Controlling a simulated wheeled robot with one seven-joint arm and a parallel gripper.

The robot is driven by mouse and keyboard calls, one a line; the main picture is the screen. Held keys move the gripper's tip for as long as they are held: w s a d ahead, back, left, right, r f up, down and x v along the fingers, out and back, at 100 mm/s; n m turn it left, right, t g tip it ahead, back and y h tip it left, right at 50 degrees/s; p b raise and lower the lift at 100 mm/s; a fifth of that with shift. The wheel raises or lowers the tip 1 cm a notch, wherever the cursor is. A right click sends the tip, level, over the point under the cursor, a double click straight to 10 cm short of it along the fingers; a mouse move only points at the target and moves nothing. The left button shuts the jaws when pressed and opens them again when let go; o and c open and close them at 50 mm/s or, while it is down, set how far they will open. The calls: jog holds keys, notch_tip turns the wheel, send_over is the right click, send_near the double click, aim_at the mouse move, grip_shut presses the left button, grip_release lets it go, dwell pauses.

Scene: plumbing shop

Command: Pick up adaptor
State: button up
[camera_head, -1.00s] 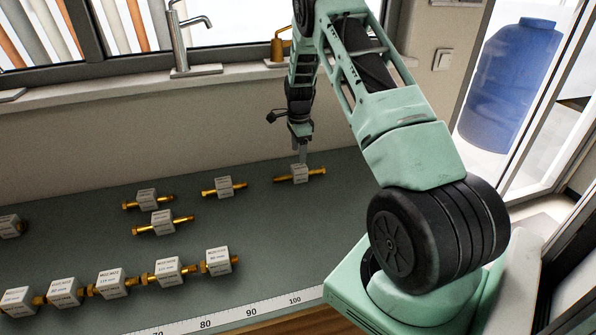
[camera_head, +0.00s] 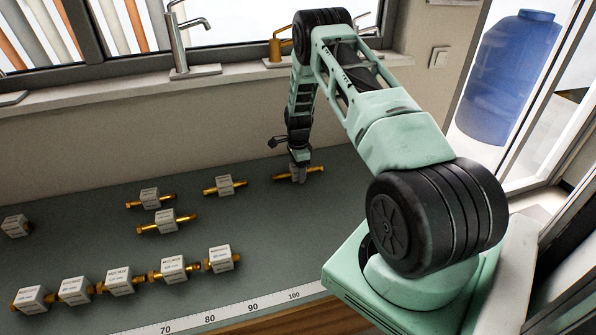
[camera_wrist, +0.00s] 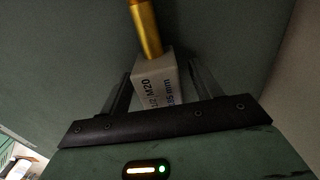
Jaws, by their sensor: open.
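The adaptor under my gripper is a brass rod through a white labelled block, lying at the back right of the grey-green counter. Its brass end (camera_head: 314,169) shows in the head view, with the block mostly hidden by the fingers. In the wrist view its white block (camera_wrist: 158,82) has printed text and sits between my two fingers, with the brass part (camera_wrist: 146,28) pointing away. My gripper (camera_head: 297,176) is down at the adaptor, open, with a finger on each side of the block. Gaps to the fingers are hard to judge.
Other similar adaptors lie to the left, the nearest (camera_head: 225,186) a short way off, with a pair (camera_head: 166,222) beyond. A front row (camera_head: 173,270) lies near the ruler strip (camera_head: 250,305). A wall and window sill (camera_head: 110,92) stand behind.

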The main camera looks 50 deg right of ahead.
jog(key=c, duration=1.2)
jog(key=shift+r, duration=0.1)
